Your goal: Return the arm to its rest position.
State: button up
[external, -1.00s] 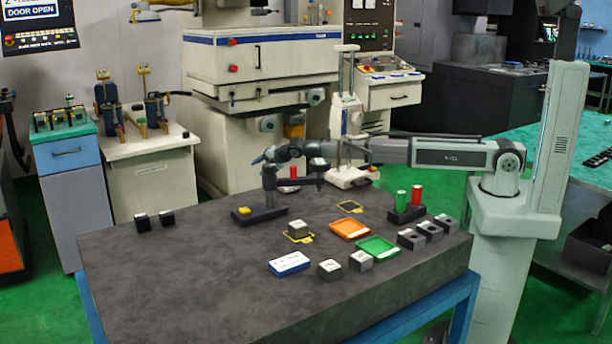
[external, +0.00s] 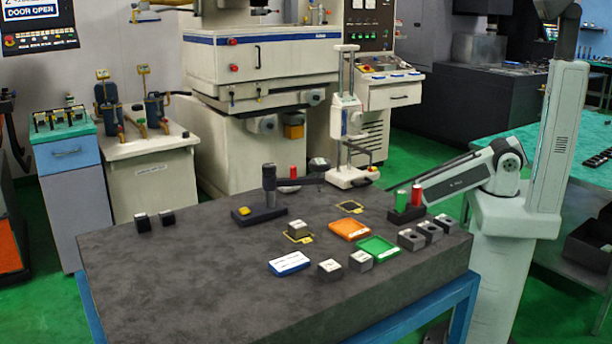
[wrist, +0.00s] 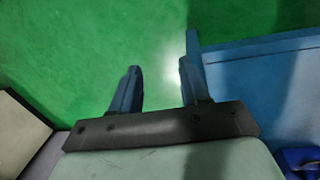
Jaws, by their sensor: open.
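My gripper (wrist: 161,72) shows in the wrist view with its two blue fingers apart and nothing between them. It points at bare green floor (wrist: 90,50), with a blue surface (wrist: 265,80) close on the right. In the external view my arm (external: 465,178) is a folded grey link beside its pale column, angled down to the left. My gripper is not visible in that view.
The dark stone table (external: 190,280) holds an orange tray (external: 350,229), a green tray (external: 378,247), a blue-edged tray (external: 289,263), several small blocks, a gauge stand (external: 268,190) and red and green cylinders (external: 403,198). The table's left half is mostly clear.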

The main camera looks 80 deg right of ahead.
jog(key=s+a+f+m+g, duration=0.1)
jog(key=s+m+g, duration=0.1)
jog(key=s, duration=1)
jog(key=s+a+f+m+g+y, duration=0.1)
jog(key=s+f+m+g, duration=0.1)
jog(key=s, duration=1)
jog(key=s+a+f+m+g, duration=0.2)
jog(key=s+m+g, duration=0.1)
jog(key=s, duration=0.9)
jog(key=shift+m+g, duration=0.4)
jog(key=shift+m, duration=0.1)
